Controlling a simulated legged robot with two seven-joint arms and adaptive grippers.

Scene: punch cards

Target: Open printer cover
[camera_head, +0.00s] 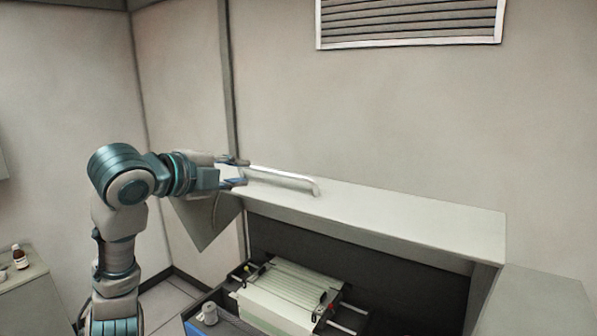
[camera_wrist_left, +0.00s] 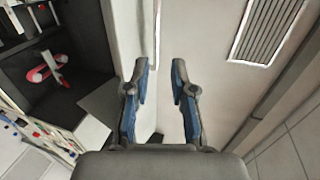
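The printer's pale cover (camera_head: 390,212) is raised above the dark interior (camera_head: 400,280), with a white bar handle (camera_head: 285,178) along its top. My left gripper (camera_head: 237,172) is at the left end of this handle. Its two fingers are spread, one above the other in the head view. In the left wrist view the gripper (camera_wrist_left: 160,80) is also open, with nothing visible between the fingertips. Whether a finger touches the handle cannot be told. My right gripper is in neither view.
Inside the printer is a stack of pale cards or paper (camera_head: 285,295) on a mechanism. The left wrist view shows a red part (camera_wrist_left: 45,68) in the dark interior. A side counter with a brown bottle (camera_head: 20,257) is at far left. A wall vent (camera_head: 410,20) is above.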

